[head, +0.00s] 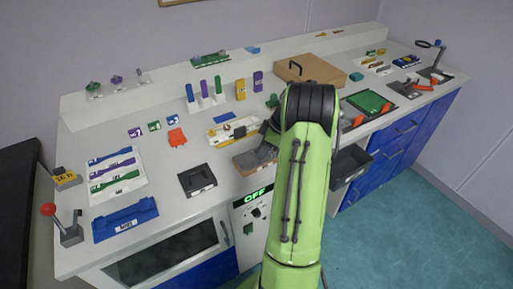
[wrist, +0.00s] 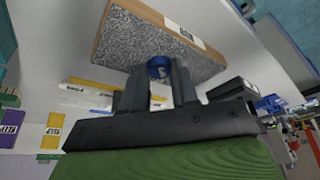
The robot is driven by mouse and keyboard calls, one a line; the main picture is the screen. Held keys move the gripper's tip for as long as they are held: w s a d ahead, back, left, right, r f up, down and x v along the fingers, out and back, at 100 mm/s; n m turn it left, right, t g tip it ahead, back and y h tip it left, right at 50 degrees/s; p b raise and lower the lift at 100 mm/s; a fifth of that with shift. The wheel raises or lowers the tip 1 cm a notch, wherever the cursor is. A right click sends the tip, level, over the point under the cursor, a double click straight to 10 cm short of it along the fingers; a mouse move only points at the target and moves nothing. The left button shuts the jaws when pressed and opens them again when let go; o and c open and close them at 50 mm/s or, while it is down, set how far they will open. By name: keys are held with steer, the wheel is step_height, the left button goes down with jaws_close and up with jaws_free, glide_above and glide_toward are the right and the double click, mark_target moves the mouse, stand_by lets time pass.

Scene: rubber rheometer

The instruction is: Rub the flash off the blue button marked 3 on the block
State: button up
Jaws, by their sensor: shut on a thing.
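In the wrist view a blue button (wrist: 158,66) sits between the fingertips of my gripper (wrist: 157,78). The gripper is shut on it. The button is against or very close to the speckled grey face of the abrasive block (wrist: 150,40), which has a wooden edge and a white label. I cannot tell whether they touch. The marking 3 and any flash on the button cannot be made out. In the head view the block (head: 243,162) lies on the bench beside my arm; my arm hides the button and most of the gripper.
A white tray with yellow parts (head: 218,138) lies just behind the block. A dark square tray (head: 197,180) is to its left. An open dark drawer (head: 350,167) juts from the bench front, right of my arm. A brown case (head: 292,69) stands behind.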

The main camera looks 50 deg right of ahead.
mark_target(243, 161)
steer(key=shift+s+d+p, duration=0.3)
steer(key=shift+d+p, duration=0.25)
steer(key=shift+d, duration=0.4)
steer(key=shift+s+d+p, duration=0.3)
steer(key=shift+d+p, duration=0.2)
steer(key=shift+d, duration=0.45)
steer(key=shift+s+d+f, duration=0.1)
steer(key=shift+d, duration=0.1)
steer(key=shift+a+f+b, duration=0.1)
steer(key=shift+a+b, duration=0.2)
steer(key=shift+w+a+b, duration=0.25)
steer(key=shift+a+b, duration=0.2)
steer(key=shift+a, duration=0.2)
steer(key=shift+w+a+b, duration=0.25)
steer(key=shift+a+b, duration=0.15)
steer(key=shift+a, duration=0.2)
steer(key=shift+w+a+r+b, duration=0.1)
steer(key=shift+w+a+b, duration=0.2)
steer(key=shift+a, duration=0.35)
steer(key=shift+w+a+r+b, duration=0.1)
steer(key=shift+a+b, duration=0.25)
steer(key=shift+a, duration=0.3)
steer(key=shift+w+a+r+b, duration=0.1)
steer(key=shift+w+a+b, duration=0.2)
steer(key=shift+a, duration=0.35)
